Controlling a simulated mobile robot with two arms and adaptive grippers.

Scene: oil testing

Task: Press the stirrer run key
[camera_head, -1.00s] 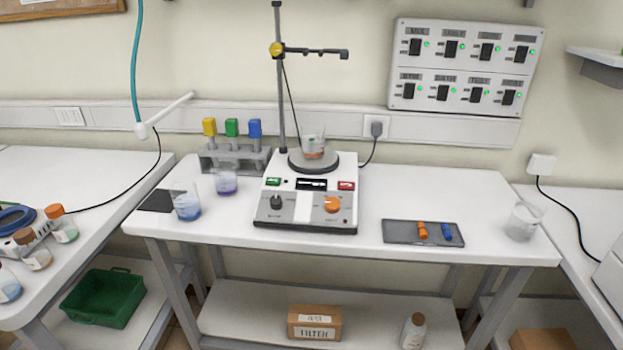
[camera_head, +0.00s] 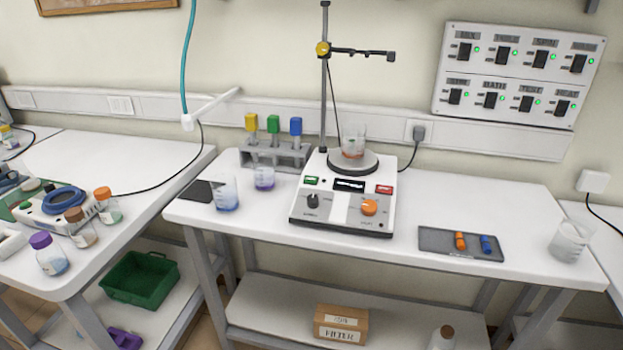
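The stirrer (camera_head: 343,215) is a white and grey hotplate unit in the middle of the central bench. Its sloped front has a green key (camera_head: 311,181) at left, a dark display (camera_head: 349,185) in the middle and a red key (camera_head: 384,190) at right. Below them are a black knob (camera_head: 312,201) and an orange knob (camera_head: 369,207). The key labels are too small to read. A glass beaker (camera_head: 353,142) with orange-red contents stands on the round plate. Neither of my grippers shows in the view.
A stand rod (camera_head: 324,90) with a clamp rises behind the stirrer. A rack (camera_head: 276,158) with coloured-top items and two beakers stand left of it. A grey tray (camera_head: 460,251) with orange and blue pieces lies right. The bench's front strip is clear.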

